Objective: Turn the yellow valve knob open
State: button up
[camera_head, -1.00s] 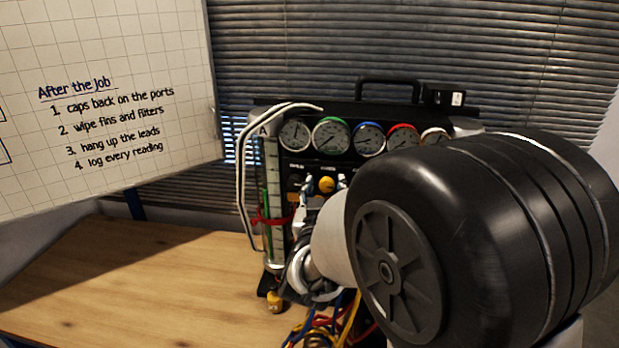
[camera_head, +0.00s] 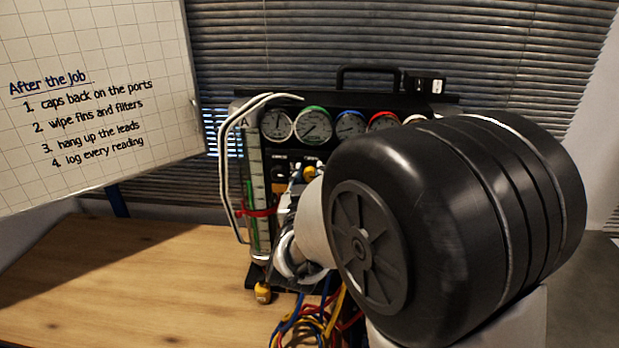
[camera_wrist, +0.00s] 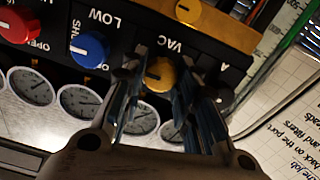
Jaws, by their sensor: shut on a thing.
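The yellow valve knob (camera_wrist: 160,75) is on the dark panel beside the VAC label in the wrist view. In the head view the yellow knob (camera_head: 310,172) shows only in part, below the gauges, with my arm hiding some of it. My gripper (camera_wrist: 168,72) has one finger on each side of the knob and is shut on it. The exact finger contact is hard to see. In the head view my wrist covers most of my gripper.
A blue knob (camera_wrist: 89,50) and a red knob (camera_wrist: 18,25) sit beside it on the panel. Another yellow knob (camera_wrist: 188,11) is on the yellow strip. Gauges (camera_head: 314,125) line the rig top. Coloured hoses (camera_head: 312,325) hang below. The wooden bench (camera_head: 130,275) is clear at left.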

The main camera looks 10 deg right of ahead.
jog(key=shift+c, duration=0.6)
jog(key=shift+n, duration=0.3)
jog(key=n+p, duration=0.1)
jog(key=n, duration=0.2)
jog(key=shift+n, duration=0.3)
jog(key=n+p, duration=0.2)
jog(key=n, duration=0.2)
jog(key=shift+a+n, duration=0.1)
jog(key=shift+n, duration=0.2)
jog(key=n+p, duration=0.2)
jog(key=n, duration=0.2)
jog(key=n+p, duration=0.1)
jog(key=n, duration=0.4)
jog(key=shift+f+p, duration=0.1)
jog(key=shift+p, duration=0.25)
jog(key=o, duration=1.1)
jog(key=shift+c, duration=0.2)
